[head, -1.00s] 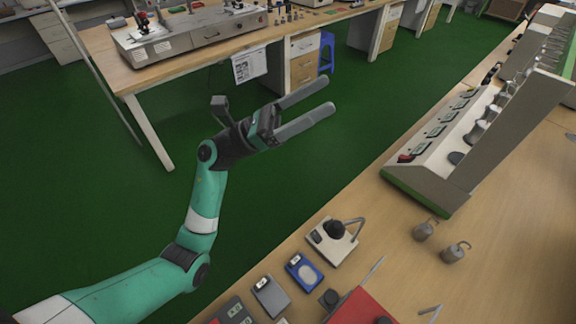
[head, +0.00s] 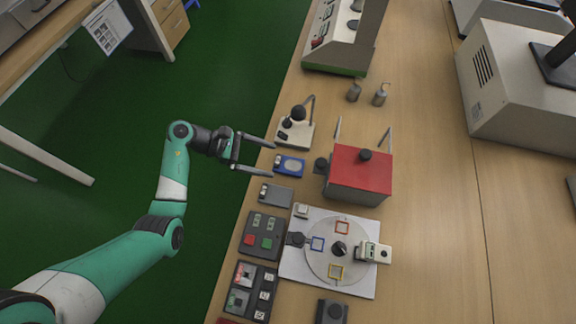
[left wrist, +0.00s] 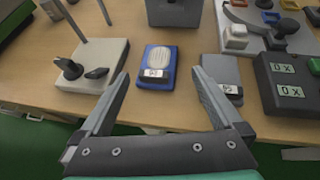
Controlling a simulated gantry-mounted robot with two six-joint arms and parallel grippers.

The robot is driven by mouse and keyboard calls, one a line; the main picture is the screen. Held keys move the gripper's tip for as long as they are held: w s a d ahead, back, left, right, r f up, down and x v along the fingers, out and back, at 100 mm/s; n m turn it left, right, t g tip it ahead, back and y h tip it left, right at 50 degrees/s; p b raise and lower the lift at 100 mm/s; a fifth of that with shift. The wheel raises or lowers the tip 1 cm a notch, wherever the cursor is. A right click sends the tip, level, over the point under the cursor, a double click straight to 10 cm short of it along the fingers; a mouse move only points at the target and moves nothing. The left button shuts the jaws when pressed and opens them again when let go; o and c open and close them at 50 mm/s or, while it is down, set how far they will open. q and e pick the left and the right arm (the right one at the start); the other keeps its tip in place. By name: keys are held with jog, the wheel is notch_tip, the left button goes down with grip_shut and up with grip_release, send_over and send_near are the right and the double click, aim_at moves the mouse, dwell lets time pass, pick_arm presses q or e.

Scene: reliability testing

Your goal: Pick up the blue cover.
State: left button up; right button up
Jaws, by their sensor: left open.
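On the white square board (head: 294,268), a small blue square frame (head: 317,243) lies on the round disc (head: 329,269), near a red frame (head: 342,228) and a yellow frame (head: 336,271). A separate blue device (head: 290,166) with a pale oval lies at the bench's left edge; it also shows in the left wrist view (left wrist: 157,67). I cannot tell which blue thing is the cover. My left gripper (head: 271,160) is open and empty at the bench edge, its fingers pointing towards the blue device, which appears between the fingertips in the wrist view. My right gripper is out of view.
A white-based device with a black knob (head: 294,130) stands behind the blue device, with a grey device (head: 276,194) in front. A red-topped box (head: 360,171) stands to the right. Black button boxes (head: 262,235) line the near edge. Bare bench (head: 435,200) lies further right.

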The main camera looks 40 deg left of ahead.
aim_at(278, 161)
pick_arm(q)
jog(key=x, duration=0.1)
jog(key=b+x, duration=0.1)
jog(key=x, duration=0.1)
jog(key=b+x, duration=0.1)
jog(key=shift+w+a+f, duration=0.1)
jog(key=shift+w+f, duration=0.1)
jog(key=shift+f, duration=0.3)
jog(key=shift+w+d+f+b, duration=0.1)
jog(key=shift+w+d+b, duration=0.2)
jog(key=shift+d, duration=0.05)
jog(key=c, duration=1.2)
